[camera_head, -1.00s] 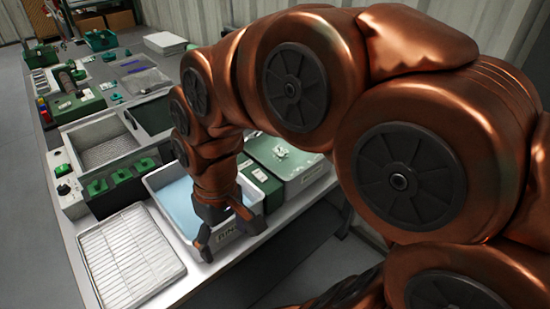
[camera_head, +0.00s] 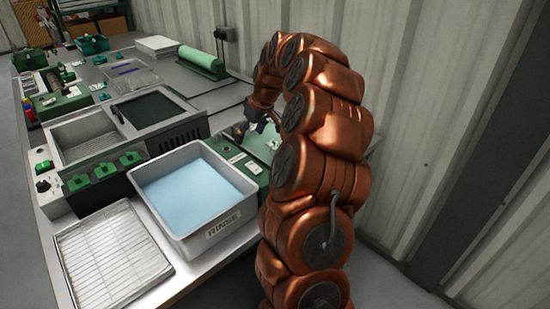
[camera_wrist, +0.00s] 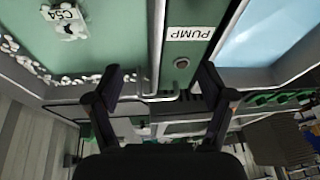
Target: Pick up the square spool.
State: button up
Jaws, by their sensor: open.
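I cannot surely tell which thing is the square spool. A small pale piece marked with letters and a number (camera_wrist: 64,18) lies on a green surface with white bits in the wrist view, at the upper left, well apart from my gripper. My gripper (camera_wrist: 162,78) is open, and nothing shows between its fingers. In the head view my gripper (camera_head: 255,126) is behind the rinse tray, over the green unit, partly hidden by my arm.
The white RINSE tray (camera_head: 158,181) holds blue liquid. A wire rack (camera_head: 106,255) lies at the front left. Green blocks (camera_head: 104,171) sit on a panel beside the sink (camera_head: 84,134). A green roll (camera_head: 202,61) lies further back. A corrugated wall (camera_head: 440,130) stands at the right.

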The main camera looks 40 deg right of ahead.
jog(key=m+h+b, duration=0.1)
send_over(275, 146)
jog(key=s, duration=0.3)
notch_tip(275, 146, down, 5)
jog(key=shift+p+x, duration=0.45)
jog(key=shift+x, duration=3.5)
jog(key=shift+w, duration=0.2)
grip_shut()
notch_tip(275, 146, up, 10)
jog(key=shift+r+b, duration=0.1)
jog(key=shift+b, duration=0.35)
